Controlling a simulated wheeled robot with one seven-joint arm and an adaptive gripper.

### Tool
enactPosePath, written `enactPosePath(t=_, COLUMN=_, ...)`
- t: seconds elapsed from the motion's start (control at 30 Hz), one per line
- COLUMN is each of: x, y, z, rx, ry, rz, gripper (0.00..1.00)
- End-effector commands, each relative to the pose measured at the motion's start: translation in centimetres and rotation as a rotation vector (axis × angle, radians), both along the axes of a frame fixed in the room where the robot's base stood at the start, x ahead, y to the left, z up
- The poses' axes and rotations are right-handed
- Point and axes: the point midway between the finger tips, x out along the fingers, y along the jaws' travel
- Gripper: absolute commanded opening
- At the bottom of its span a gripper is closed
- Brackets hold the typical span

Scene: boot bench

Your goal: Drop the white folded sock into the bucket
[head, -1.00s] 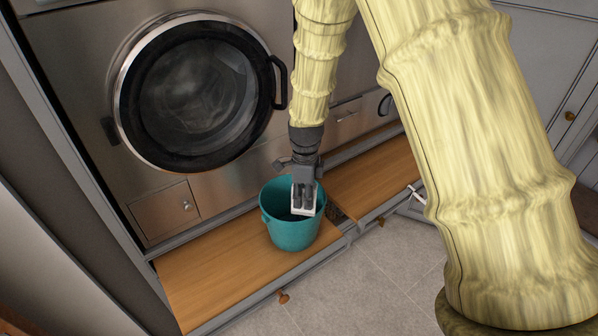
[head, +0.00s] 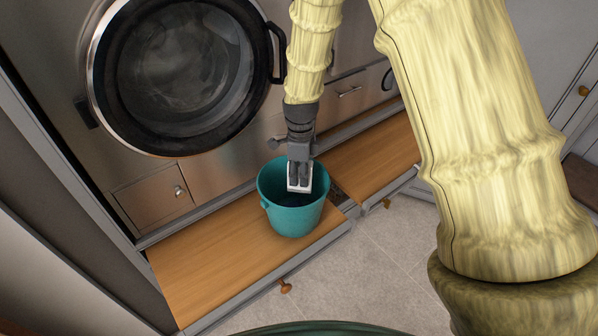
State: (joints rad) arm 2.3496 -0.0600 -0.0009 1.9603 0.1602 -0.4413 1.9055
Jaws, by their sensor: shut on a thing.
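The teal bucket (head: 294,221) stands upright on the wooden bench top. My gripper (head: 299,184) points down over the bucket's mouth, its fingers shut on the white folded sock (head: 291,181). The sock shows as pale edges around the dark fingers, at about the level of the bucket's rim in the picture. I cannot tell exactly how deep it hangs. The fingers hide part of the sock and part of the bucket's inside.
The wooden bench (head: 205,268) is bare left of the bucket, and another wooden section (head: 372,158) lies to the right. A washing machine door (head: 178,75) is behind. Tiled floor (head: 375,265) is in front. A dark green curved edge (head: 325,329) shows at the bottom.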

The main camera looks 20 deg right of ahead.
Motion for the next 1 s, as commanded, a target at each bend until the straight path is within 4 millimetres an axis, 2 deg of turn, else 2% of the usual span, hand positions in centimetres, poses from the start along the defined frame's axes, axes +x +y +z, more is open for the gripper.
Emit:
enactPosePath(t=0.03, x=0.01, y=0.03, z=-0.88, rx=0.000, ry=0.000, rz=0.001, gripper=0.11)
enactPosePath(t=0.13, x=0.04, y=0.07, z=-1.47, rx=0.000, ry=-0.001, rz=0.000, gripper=0.11)
enactPosePath(t=0.5, x=0.07, y=0.19, z=-1.66, rx=0.000, ry=-0.001, rz=0.002, gripper=0.11)
enactPosePath(t=0.53, x=0.07, y=0.19, z=-1.66, rx=0.000, ry=-0.001, rz=0.002, gripper=0.34)
enactPosePath(t=0.63, x=0.07, y=0.20, z=-1.67, rx=0.000, ry=-0.001, rz=0.002, gripper=0.52)
enactPosePath(t=1.0, x=0.08, y=0.21, z=-1.51, rx=0.000, ry=-0.001, rz=0.002, gripper=0.54)
